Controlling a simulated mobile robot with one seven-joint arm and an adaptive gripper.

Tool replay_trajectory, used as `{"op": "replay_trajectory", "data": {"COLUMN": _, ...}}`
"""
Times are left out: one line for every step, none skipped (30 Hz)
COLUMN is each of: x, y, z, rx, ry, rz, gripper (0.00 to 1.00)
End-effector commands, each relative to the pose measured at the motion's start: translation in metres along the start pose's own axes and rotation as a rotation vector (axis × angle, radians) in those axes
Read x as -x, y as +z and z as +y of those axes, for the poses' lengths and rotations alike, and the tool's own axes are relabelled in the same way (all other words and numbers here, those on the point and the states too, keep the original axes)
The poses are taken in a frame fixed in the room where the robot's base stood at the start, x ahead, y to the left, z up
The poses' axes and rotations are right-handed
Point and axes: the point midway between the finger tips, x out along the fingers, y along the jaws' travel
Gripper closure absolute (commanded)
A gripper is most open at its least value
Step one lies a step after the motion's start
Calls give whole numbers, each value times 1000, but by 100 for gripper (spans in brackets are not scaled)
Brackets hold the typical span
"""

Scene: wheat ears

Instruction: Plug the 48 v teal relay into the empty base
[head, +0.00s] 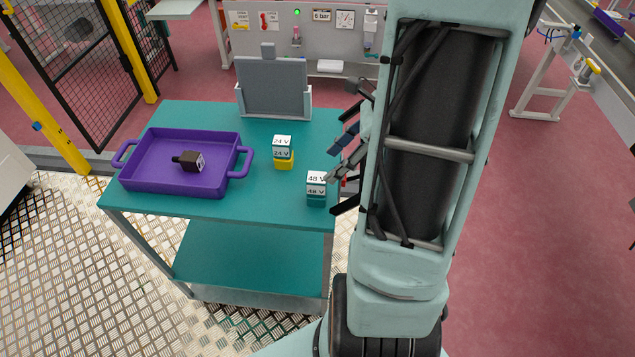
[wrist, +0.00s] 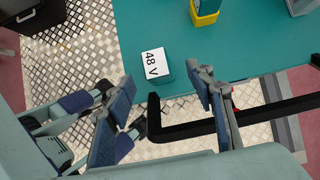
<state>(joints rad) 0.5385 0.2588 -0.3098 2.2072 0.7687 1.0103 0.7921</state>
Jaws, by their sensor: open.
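The 48 V teal relay (head: 316,189) stands upright near the front right edge of the teal table, with white labelled upper faces and a teal lower part. The wrist view shows its white "48 V" top (wrist: 154,64). My gripper (head: 343,160) is open and empty, just right of the relay in the head view. In the wrist view its two fingers (wrist: 163,82) are spread, with the relay beyond them, nearer the left fingertip. I cannot make out an empty base; my arm hides part of the scene.
A yellow 24 V relay (head: 283,154) stands behind and left of the teal one. A purple tray (head: 219,179) holds a dark block with a handle (head: 189,161). A grey panel stand (head: 273,88) is at the table's back. A black bar (wrist: 220,127) crosses near the table edge.

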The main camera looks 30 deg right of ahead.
Motion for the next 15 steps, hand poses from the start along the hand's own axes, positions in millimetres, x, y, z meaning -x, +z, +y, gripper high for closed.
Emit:
{"op": "replay_trajectory", "data": {"x": -9, "y": 0, "z": 0, "rx": 0, "ry": 2, "rz": 0, "gripper": 51}}
{"op": "replay_trajectory", "data": {"x": -13, "y": 0, "z": 1, "rx": 0, "ry": 2, "rz": 0, "gripper": 51}}
{"op": "replay_trajectory", "data": {"x": -18, "y": 0, "z": 0, "rx": 0, "ry": 2, "rz": 0, "gripper": 51}}
{"op": "replay_trajectory", "data": {"x": -20, "y": 0, "z": 0, "rx": 1, "ry": 1, "rz": 0, "gripper": 51}}
{"op": "replay_trajectory", "data": {"x": -22, "y": 0, "z": 0, "rx": 1, "ry": 1, "rz": 1, "gripper": 51}}
{"op": "replay_trajectory", "data": {"x": -24, "y": 0, "z": 0, "rx": 1, "ry": 0, "rz": 1, "gripper": 51}}
{"op": "replay_trajectory", "data": {"x": -26, "y": 0, "z": 0, "rx": 1, "ry": 0, "rz": 1, "gripper": 51}}
{"op": "replay_trajectory", "data": {"x": -28, "y": 0, "z": 1, "rx": 1, "ry": 0, "rz": 1, "gripper": 51}}
{"op": "replay_trajectory", "data": {"x": -32, "y": 0, "z": 2, "rx": 0, "ry": 0, "rz": 1, "gripper": 51}}
{"op": "replay_trajectory", "data": {"x": -36, "y": 0, "z": 3, "rx": 0, "ry": 1, "rz": 1, "gripper": 51}}
{"op": "replay_trajectory", "data": {"x": -40, "y": 0, "z": 4, "rx": 0, "ry": 3, "rz": 1, "gripper": 51}}
{"op": "replay_trajectory", "data": {"x": -47, "y": 0, "z": 6, "rx": -1, "ry": 3, "rz": 1, "gripper": 51}}
{"op": "replay_trajectory", "data": {"x": -52, "y": 0, "z": 7, "rx": 0, "ry": 3, "rz": 1, "gripper": 51}}
{"op": "replay_trajectory", "data": {"x": -56, "y": 0, "z": 8, "rx": 0, "ry": 3, "rz": 1, "gripper": 51}}
{"op": "replay_trajectory", "data": {"x": -62, "y": -1, "z": 8, "rx": -1, "ry": 2, "rz": 1, "gripper": 51}}
